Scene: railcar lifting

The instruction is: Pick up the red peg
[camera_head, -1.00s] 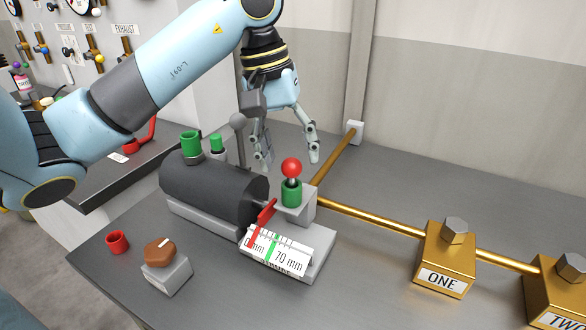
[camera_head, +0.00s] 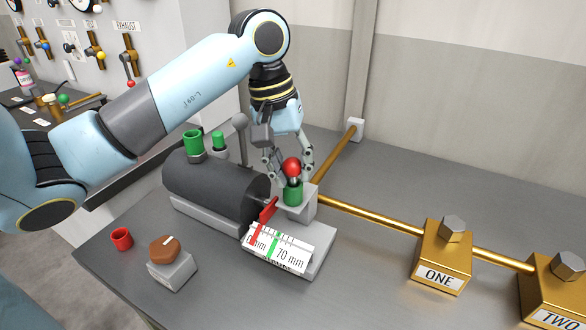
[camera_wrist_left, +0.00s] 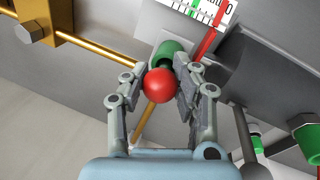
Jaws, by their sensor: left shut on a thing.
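The red peg (camera_head: 291,168) has a round red head and stands upright in a green socket (camera_head: 293,193) on a light grey block at the end of the dark cylinder. In the left wrist view its red head (camera_wrist_left: 159,85) sits between the two fingers, with the green socket (camera_wrist_left: 165,55) just beyond. My left gripper (camera_head: 289,178) reaches down from above and is shut on the peg, one finger on each side. The peg's lower part is hidden in the socket and behind the fingers. My right gripper is not in view.
The dark cylinder (camera_head: 210,186) with a green cup (camera_head: 194,143) lies to the left. A white scale plate (camera_head: 280,250) with a red pointer is in front. Brass pipes run to block ONE (camera_head: 440,268) at right. A red cup (camera_head: 121,239) and brown knob (camera_head: 164,249) stand front left.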

